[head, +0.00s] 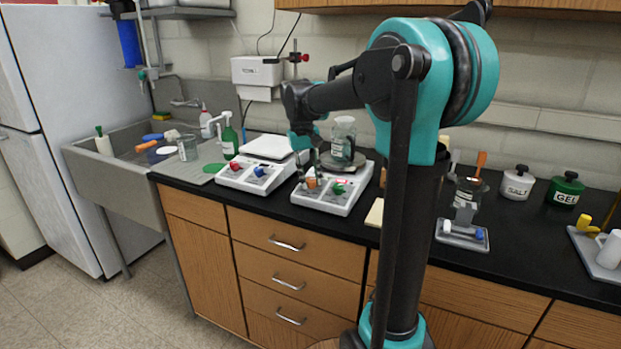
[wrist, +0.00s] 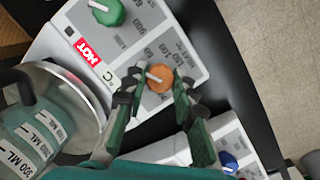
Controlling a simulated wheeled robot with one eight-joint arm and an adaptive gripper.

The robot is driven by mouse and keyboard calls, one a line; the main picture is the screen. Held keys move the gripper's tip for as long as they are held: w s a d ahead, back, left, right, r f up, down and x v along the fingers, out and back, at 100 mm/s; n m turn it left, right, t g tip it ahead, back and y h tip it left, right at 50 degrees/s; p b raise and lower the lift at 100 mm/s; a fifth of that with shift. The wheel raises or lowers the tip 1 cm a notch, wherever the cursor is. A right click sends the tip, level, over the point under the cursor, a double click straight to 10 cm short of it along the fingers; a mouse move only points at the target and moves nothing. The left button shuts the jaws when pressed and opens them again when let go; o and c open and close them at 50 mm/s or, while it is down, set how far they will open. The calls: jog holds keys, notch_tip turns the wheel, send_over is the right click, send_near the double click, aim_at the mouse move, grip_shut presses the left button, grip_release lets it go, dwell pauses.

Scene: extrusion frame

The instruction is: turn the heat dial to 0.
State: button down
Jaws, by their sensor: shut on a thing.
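The right hot plate (head: 327,203) has an orange dial (head: 312,182) and a green dial (head: 338,188) on its front panel. In the wrist view the orange dial (wrist: 159,78) sits between my fingertips, and its white pointer line points to the upper left. The green dial (wrist: 108,11) is apart from my fingers. A red HOT label (wrist: 89,50) lies near both dials.
A glass beaker (head: 343,138) stands on the plate's round top, close to my gripper. Further right are a small tray (head: 461,237) and salt (head: 517,182) and gel (head: 565,190) jars.

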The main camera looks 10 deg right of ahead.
jog(key=shift+n, duration=0.4)
jog(key=c, duration=1.2)
grip_release()
jog(key=r, duration=0.4)
jog(key=a+r, duration=0.1)
jog(key=r, duration=0.3)
jog(key=a+r, duration=0.1)
jog(key=r, duration=0.3)
jog(key=shift+w, duration=0.2)
jog(key=shift+f, duration=0.1)
